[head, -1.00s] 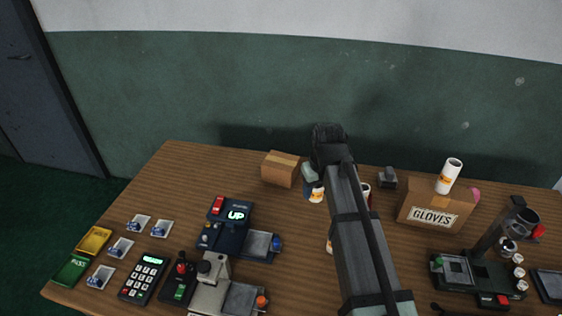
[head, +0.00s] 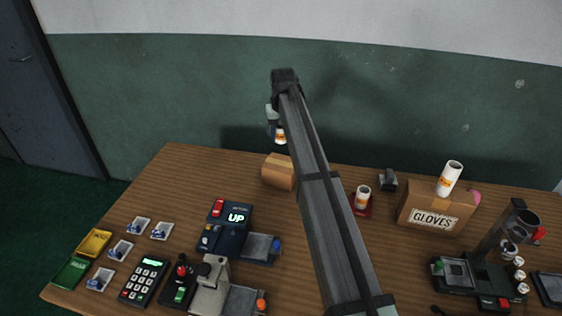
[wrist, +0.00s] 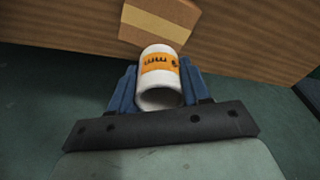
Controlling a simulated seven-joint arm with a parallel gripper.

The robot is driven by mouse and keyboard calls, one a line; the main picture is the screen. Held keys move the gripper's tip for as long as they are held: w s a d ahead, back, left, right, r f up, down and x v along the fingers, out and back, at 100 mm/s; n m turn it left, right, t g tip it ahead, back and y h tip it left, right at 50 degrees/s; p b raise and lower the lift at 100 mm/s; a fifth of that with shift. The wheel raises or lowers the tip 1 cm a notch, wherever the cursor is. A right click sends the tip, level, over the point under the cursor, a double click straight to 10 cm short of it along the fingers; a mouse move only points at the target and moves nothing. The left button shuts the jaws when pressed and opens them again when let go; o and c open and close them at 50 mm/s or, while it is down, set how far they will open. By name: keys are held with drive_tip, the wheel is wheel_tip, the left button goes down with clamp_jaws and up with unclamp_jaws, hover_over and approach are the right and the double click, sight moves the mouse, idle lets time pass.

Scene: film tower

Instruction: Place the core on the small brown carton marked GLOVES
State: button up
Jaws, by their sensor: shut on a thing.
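My gripper (head: 274,124) is shut on a white core with an orange label (head: 281,137), held in the air above and behind the plain taped carton. In the wrist view the core (wrist: 160,75) sits between the blue fingers of my gripper (wrist: 158,88), its open end towards the camera. The brown carton marked GLOVES (head: 433,220) stands at the right of the table, well away from my gripper. Another white core with an orange label (head: 450,178) stands, slightly tilted in the picture, at that carton. A further core (head: 362,196) stands on a red base.
The plain taped carton (head: 277,172) stands at the table's back edge; it also shows in the wrist view (wrist: 160,18). A small grey device (head: 388,180) is left of the GLOVES carton. A dark machine (head: 480,277) fills the front right. My arm hides the table's middle.

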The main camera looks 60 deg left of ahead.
sight(281, 162)
wheel_tip(281, 162, down, 10)
drive_tip(key=shift+r, duration=0.1)
idle(0.4)
drive_tip(key=o, duration=1)
drive_tip(key=shift+o, duration=0.2)
wheel_tip(281, 162, up, 12)
drive_tip(key=d, duration=0.1)
drive_tip(key=shift+s+d, duration=0.35)
